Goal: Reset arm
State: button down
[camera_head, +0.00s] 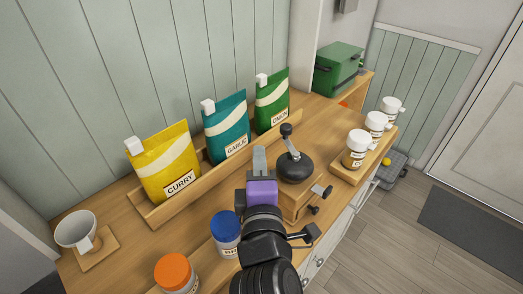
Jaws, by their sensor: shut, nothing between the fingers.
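My gripper (260,160) is at the middle of the camera_head view, above the wooden counter (128,243). It has grey fingertips and a purple section, and its fingers look closed with nothing between them. My dark arm reaches up from the bottom edge and hides part of the counter. The gripper is just left of a coffee grinder (295,167) with a dark round top and wooden base. Whether it touches anything cannot be told.
Curry (167,160), garlic (226,124) and onion (272,98) pouches stand in a wooden rack behind. Blue-lidded (226,225) and orange-lidded (174,270) jars stand near my arm.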

jog(key=s, duration=0.6)
jog(key=shift+s+a+b, duration=0.2)
jog(key=shift+s+b, duration=0.15)
jog(key=shift+b, duration=0.1)
